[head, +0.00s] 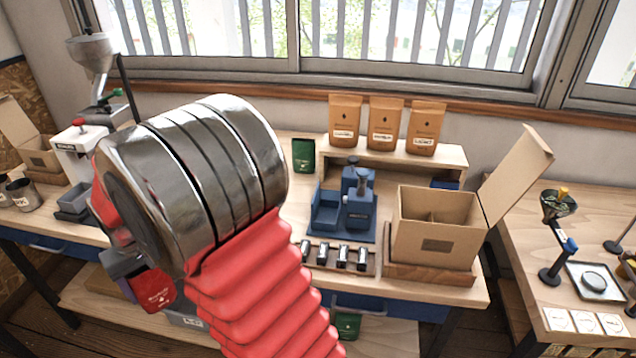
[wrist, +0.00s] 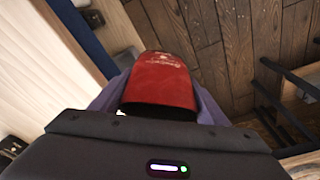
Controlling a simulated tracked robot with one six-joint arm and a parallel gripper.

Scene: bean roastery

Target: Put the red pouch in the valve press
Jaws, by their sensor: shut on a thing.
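The red pouch (head: 155,290) hangs from my gripper (head: 128,270) at the lower left of the head view, in front of the bench edge. In the wrist view the pouch (wrist: 162,78) sits between the two purple-grey fingers of my gripper (wrist: 158,100), which are shut on it. A blue press-like unit (head: 358,205) with a tray beside it stands mid-bench. A white machine with a red knob (head: 80,140) stands at the left, partly hidden by my arm. I cannot tell for sure which one is the valve press.
An open cardboard box (head: 435,228) stands right of the blue unit. Several small dark pieces sit in a wooden rack (head: 338,258) in front. Brown bags (head: 385,122) stand on a shelf behind. A green pouch (head: 303,155) stands on the bench. My arm hides the bench's middle left.

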